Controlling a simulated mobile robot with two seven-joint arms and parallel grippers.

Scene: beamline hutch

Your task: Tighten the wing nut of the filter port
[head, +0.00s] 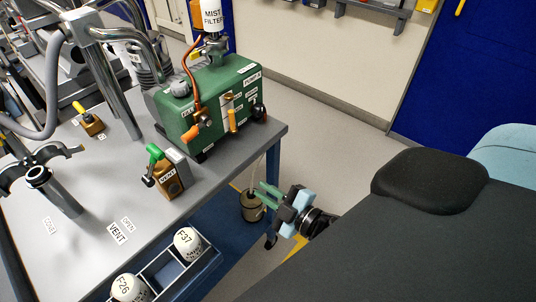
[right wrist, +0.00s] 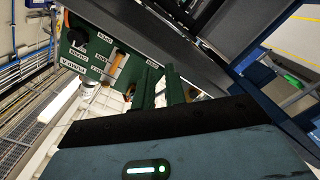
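The green pump (head: 215,98) stands on the grey bench, with a white mist filter (head: 212,14) upright on the metal filter port (head: 211,46) on its top. The wing nut at this port is too small to make out surely. My right gripper (head: 262,193) is off the bench's right edge, below and to the right of the pump, apart from it. Its green fingers show a gap with nothing held. In the right wrist view the fingers (right wrist: 161,88) are also apart, with the pump (right wrist: 92,45) beyond them. My left gripper is not in view.
A brown vent valve (head: 170,180) with a green handle stands before the pump. An open clamp on a post (head: 38,175) is at left. A black seat-like shape (head: 430,180) is at right. Floor is clear behind the bench.

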